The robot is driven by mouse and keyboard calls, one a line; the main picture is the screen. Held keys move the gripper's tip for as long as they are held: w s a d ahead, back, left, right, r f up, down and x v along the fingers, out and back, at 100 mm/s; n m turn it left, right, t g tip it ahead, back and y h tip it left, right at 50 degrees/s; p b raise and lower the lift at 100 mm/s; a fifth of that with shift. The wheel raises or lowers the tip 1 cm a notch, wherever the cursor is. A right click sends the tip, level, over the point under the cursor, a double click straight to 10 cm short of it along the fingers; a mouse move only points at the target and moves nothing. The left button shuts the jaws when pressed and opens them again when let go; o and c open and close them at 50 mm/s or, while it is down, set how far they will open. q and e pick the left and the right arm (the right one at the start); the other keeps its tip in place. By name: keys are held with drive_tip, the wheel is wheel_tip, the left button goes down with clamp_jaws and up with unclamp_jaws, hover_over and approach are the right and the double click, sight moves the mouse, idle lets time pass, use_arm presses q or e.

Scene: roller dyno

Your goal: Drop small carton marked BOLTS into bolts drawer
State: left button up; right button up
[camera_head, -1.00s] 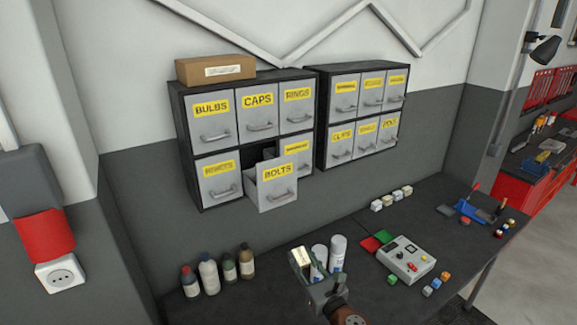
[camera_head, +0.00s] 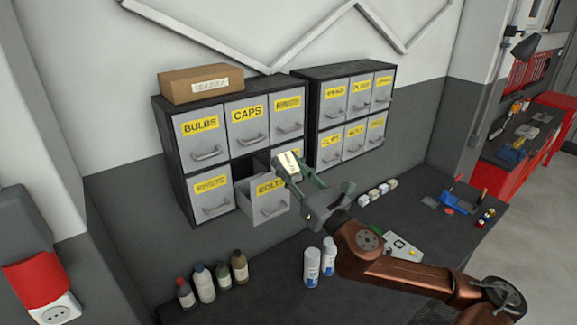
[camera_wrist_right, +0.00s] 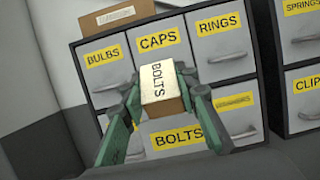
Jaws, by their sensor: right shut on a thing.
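The small carton marked BOLTS (camera_wrist_right: 160,88) has a pale label on top and brown sides; it also shows in the head view (camera_head: 290,164). My right gripper (camera_head: 296,172) is shut on it, with one finger on each side in the right wrist view (camera_wrist_right: 160,90). The bolts drawer (camera_head: 268,206) is pulled open in the lower row of the left cabinet. In the head view the carton is above and to the right of the drawer's front; the wrist view shows the drawer front (camera_wrist_right: 177,138) below the carton. The exact height gap is unclear. My left gripper is not in view.
The cabinet's other drawers, such as RIVETS (camera_head: 212,195) and CAPS (camera_head: 249,125), are closed. A large carton (camera_head: 200,83) lies on top. Several bottles (camera_head: 205,284) and white spray cans (camera_head: 312,265) stand on the dark bench below. A second drawer cabinet (camera_head: 345,110) hangs to the right.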

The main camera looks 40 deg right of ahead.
drive_tip(key=w+d+f+b, duration=0.1)
drive_tip(key=w+b, duration=0.6)
drive_tip(key=w, duration=0.5)
drive_tip(key=shift+d+f, duration=0.15)
drive_tip(key=shift+f, duration=0.2)
drive_tip(key=o, duration=1.3)
